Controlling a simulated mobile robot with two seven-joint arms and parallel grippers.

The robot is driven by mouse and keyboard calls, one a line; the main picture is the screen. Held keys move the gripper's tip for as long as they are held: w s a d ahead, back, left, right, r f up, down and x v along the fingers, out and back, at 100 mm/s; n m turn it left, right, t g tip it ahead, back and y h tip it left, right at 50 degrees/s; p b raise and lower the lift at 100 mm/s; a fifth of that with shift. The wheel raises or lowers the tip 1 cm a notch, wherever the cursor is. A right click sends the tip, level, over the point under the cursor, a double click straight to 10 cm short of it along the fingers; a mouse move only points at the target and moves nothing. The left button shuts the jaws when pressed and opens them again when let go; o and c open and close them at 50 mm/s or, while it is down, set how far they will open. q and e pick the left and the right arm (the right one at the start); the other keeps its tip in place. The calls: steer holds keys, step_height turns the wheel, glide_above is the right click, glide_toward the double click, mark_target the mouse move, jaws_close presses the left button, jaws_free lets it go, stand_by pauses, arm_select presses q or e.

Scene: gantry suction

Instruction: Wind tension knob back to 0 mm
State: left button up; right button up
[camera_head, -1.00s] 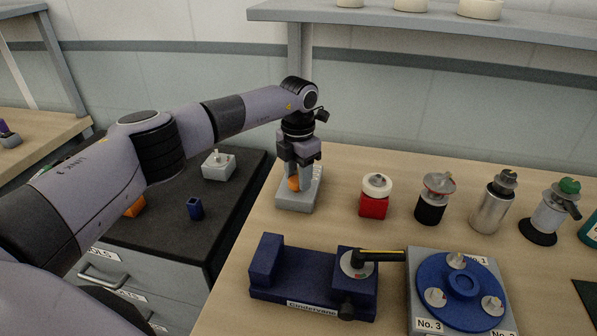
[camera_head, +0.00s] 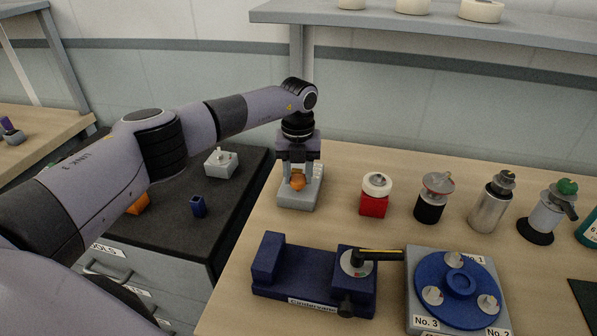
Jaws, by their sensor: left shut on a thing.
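An orange knob (camera_head: 297,183) stands on a light grey block (camera_head: 300,200) near the table's left edge. My left gripper (camera_head: 298,178) comes down on it from above, with one finger on each side. It is shut on the orange knob. The fingers hide part of the knob, and no scale or mm mark can be read on it. My right gripper is not in view.
A blue fixture (camera_head: 300,275) with a dial and black handle stands in front, beside a grey base (camera_head: 420,285) with a blue rotary plate. A red-bodied container (camera_head: 373,205), a black-based one (camera_head: 430,208) and a metal cylinder (camera_head: 490,210) stand to the right. Bare wood lies between.

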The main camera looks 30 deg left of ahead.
mark_target(298, 177)
arm_select(q)
steer(key=shift+a+n, duration=0.1)
steer(key=shift+n, duration=0.4)
steer(key=o, duration=1.1)
steer(key=shift+c, duration=0.2)
steer(key=shift+r+b, duration=0.65)
steer(key=shift+r, duration=3)
